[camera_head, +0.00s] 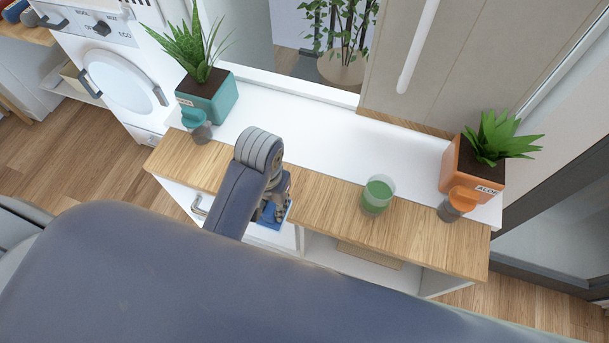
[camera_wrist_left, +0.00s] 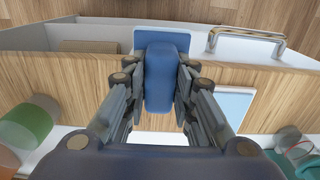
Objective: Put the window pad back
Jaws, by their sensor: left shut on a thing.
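My left gripper (camera_head: 274,203) is shut on the blue handle of the window pad (camera_head: 270,220), at the front edge of the wooden counter (camera_head: 325,205). In the left wrist view, the pad's blue grip (camera_wrist_left: 160,75) sits between the two fingers of my left gripper (camera_wrist_left: 160,95). I cannot tell whether the pad touches the counter. A light blue rectangle (camera_wrist_left: 232,104) with a pale border lies on the wood beside the gripper. My arm hides that spot in the head view. My right gripper is not in view.
A glass of green liquid (camera_head: 376,197) stands right of the gripper. A drawer handle (camera_head: 199,206) and open shelf (camera_head: 370,256) are below.

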